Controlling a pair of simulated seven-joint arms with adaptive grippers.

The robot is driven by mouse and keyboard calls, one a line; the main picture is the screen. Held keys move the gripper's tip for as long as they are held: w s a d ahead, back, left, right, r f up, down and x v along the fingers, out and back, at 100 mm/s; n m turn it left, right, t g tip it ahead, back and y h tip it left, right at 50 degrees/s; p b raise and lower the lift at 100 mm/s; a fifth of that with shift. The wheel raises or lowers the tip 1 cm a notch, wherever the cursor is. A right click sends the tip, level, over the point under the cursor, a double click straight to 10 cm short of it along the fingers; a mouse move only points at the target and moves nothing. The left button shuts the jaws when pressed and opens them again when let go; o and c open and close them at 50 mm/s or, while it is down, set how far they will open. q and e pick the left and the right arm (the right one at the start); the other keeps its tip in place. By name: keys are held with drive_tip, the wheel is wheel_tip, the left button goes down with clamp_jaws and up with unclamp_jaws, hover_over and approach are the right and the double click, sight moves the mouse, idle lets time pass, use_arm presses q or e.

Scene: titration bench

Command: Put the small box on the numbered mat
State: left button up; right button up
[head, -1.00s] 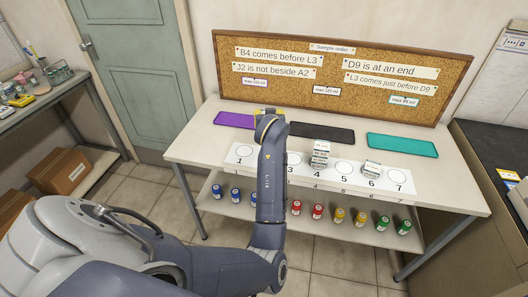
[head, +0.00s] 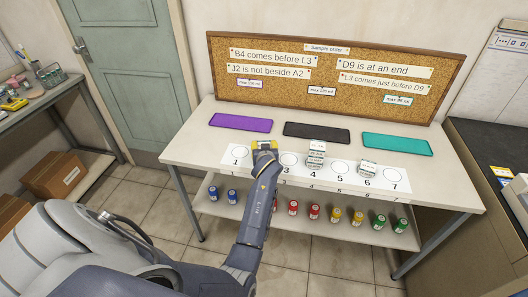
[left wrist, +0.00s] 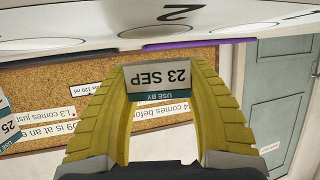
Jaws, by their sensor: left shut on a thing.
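A long white numbered mat (head: 236,152) runs along the front of the table. My left gripper (head: 264,146) is over the mat around position 2, which its arm hides in the head view. Its yellow fingers are shut on a small box (left wrist: 157,80) with a white and green label reading "23 SEP" and "USE BY". The wrist view appears upside down; the mat's "2" (left wrist: 175,14) shows close to the box. I cannot tell whether the box touches the mat. Other small boxes stand at position 4 (head: 316,153) and position 6 (head: 368,168). My right gripper is not in view.
Purple (head: 241,123), black (head: 316,133) and teal (head: 397,144) pads lie behind the mat. A corkboard (head: 330,82) with written clues stands at the back. Coloured jars (head: 336,214) line the shelf below. Positions 1, 3, 5 and 7 look clear.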

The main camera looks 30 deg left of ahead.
use_arm(q)
drive_tip(key=shift+f, duration=1.25)
drive_tip(key=shift+f, duration=0.1)
drive_tip(key=o, duration=1.1)
drive_tip(key=shift+v, duration=2.05)
